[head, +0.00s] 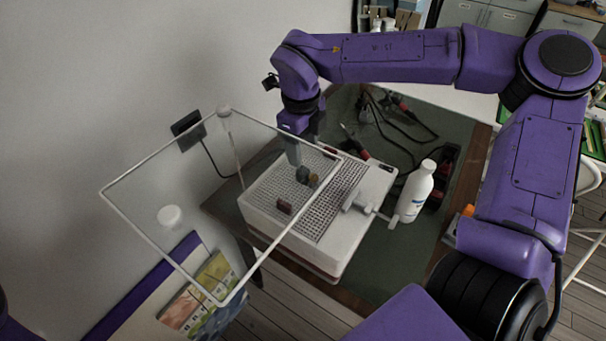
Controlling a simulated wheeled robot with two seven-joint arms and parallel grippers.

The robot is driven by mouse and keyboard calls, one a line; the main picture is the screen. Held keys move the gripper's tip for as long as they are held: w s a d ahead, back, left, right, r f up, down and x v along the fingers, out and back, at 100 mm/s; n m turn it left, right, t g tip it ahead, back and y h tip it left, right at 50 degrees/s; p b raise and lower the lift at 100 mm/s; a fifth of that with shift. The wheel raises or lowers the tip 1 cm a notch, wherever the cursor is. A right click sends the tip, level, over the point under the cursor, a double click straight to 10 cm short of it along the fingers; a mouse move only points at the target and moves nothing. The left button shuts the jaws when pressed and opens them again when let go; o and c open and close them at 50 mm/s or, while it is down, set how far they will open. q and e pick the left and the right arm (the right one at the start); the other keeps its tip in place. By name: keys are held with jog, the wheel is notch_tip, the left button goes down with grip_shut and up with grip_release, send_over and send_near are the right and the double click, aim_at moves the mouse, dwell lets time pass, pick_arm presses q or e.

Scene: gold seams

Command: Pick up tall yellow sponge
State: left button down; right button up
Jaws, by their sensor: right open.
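A small yellowish-brown block (313,180), which looks like the yellow sponge, is on the perforated top of a white box (340,245). It is small in the picture, and its height is hard to judge. A dark grey block (302,174) is right beside it on the left. My right gripper (293,158) points down just above and left of these two blocks, open, with nothing visible between its fingers. Whether a finger touches the grey block I cannot tell. My left gripper is not in view.
A dark red block (284,206) lies nearer the front on the box. A white bottle (415,190) stands right of the box, near a white-handled tool (360,204). Cables and tools (385,118) lie behind. A thin white frame (150,158) crosses the left side.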

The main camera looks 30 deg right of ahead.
notch_tip(320, 180, down, 7)
jog(key=shift+w+a+r+p, duration=0.1)
jog(key=shift+r+p, duration=0.1)
jog(key=shift+p, duration=0.35)
jog(key=shift+f, duration=0.2)
jog(key=c, duration=1)
grip_shut()
